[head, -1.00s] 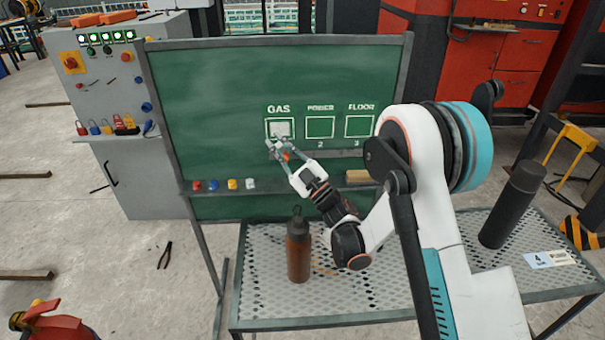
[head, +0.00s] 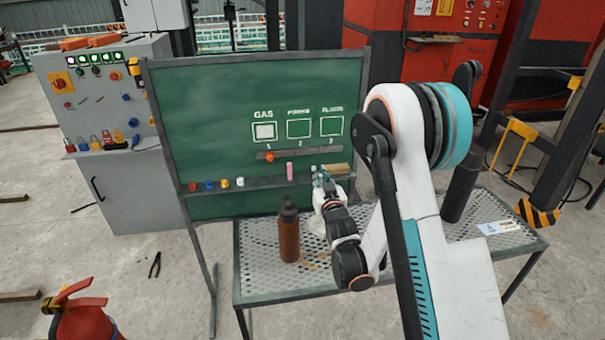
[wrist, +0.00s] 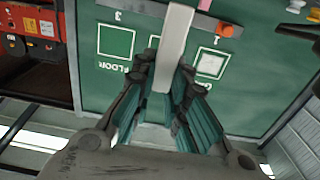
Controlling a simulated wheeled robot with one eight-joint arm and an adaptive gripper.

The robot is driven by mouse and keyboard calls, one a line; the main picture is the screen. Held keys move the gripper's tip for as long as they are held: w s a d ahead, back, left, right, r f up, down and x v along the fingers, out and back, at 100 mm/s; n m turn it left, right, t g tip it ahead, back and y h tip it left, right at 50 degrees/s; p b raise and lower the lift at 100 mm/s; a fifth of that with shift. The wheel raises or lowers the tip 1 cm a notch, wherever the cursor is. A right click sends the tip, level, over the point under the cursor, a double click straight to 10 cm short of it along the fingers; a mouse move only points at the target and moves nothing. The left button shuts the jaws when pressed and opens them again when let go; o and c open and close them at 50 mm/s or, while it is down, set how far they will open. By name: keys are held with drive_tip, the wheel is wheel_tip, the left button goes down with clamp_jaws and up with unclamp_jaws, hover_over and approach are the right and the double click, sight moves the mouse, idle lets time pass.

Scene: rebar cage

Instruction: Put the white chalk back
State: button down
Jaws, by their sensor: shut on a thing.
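My gripper (head: 320,178) is at the chalkboard's ledge, just left of the eraser. In the wrist view, my gripper (wrist: 170,95) is shut on the white chalk (wrist: 174,45), a long pale stick reaching out past the fingertips. In the head view the chalk is small and mostly hidden by the fingers. I cannot tell whether it touches the ledge. The green chalkboard (head: 215,115) shows the boxes GAS, POWER and FLOOR. The GAS box (head: 264,131) is filled white; the other two are empty.
The ledge (head: 262,183) holds a pink upright stick (head: 289,171), several small coloured pieces on the left and a tan eraser (head: 337,168). An orange knob (head: 269,156) sits on a rail above. A brown bottle (head: 289,235) stands on the mesh table (head: 262,284), left of my arm.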

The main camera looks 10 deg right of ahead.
drive_tip(key=w, duration=1.9)
drive_tip(key=shift+w+f, duration=0.1)
drive_tip(key=shift+f, duration=0.1)
drive_tip(key=shift+w+f+b, duration=0.15)
drive_tip(key=shift+f+b, duration=0.2)
drive_tip(key=shift+f, duration=0.2)
wheel_tip(320, 180, down, 6)
drive_tip(key=b, duration=0.3)
drive_tip(key=shift+w+r, duration=0.1)
drive_tip(key=shift+r, duration=0.1)
drive_tip(key=c, duration=1.6)
unclamp_jaws()
